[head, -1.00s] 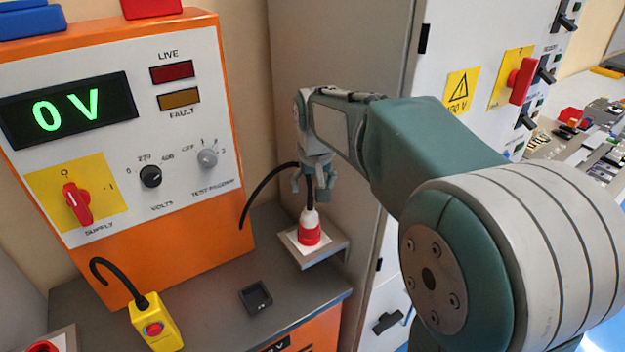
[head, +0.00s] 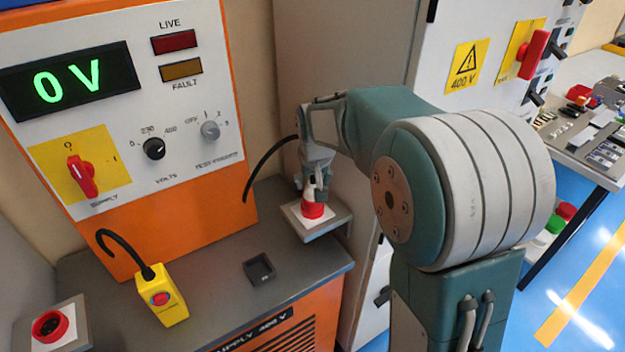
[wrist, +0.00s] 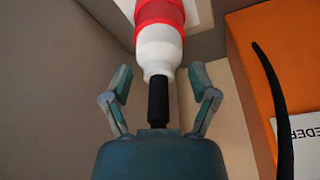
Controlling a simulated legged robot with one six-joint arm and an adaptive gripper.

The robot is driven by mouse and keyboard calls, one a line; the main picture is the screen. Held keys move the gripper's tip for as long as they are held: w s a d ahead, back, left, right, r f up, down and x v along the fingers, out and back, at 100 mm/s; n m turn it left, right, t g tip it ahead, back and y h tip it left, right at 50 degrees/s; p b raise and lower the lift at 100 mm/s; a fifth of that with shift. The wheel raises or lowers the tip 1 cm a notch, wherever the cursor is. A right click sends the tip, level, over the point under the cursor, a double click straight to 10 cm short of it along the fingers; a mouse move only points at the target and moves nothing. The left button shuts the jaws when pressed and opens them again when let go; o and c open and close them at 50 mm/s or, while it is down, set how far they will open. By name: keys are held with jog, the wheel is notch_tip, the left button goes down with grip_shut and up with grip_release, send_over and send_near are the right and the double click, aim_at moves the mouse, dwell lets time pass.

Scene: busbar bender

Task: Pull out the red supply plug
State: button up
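The red supply plug (head: 313,209) has a red collar, a white rear part and a black cable. It stands in a socket on a white plate on a small grey shelf beside the orange cabinet. My gripper (head: 316,184) is above and around its white rear end. In the wrist view the plug (wrist: 159,38) points away from me, with its white end and black cable between my fingers. My gripper (wrist: 162,72) is open, with a visible gap between each finger and the plug. The socket itself is mostly hidden by the plug.
The orange panel (head: 110,120) reads 0 V, with a red supply switch (head: 82,177). A yellow box with a red button (head: 163,299) and a black square holder (head: 260,269) are on the bench. A grey cabinet wall (head: 350,60) stands close behind my arm.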

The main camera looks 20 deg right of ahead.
grip_shut()
jog(key=shift+r, duration=0.25)
jog(key=shift+r, duration=0.5)
jog(key=shift+r, duration=0.9)
jog(key=shift+r, duration=2.45)
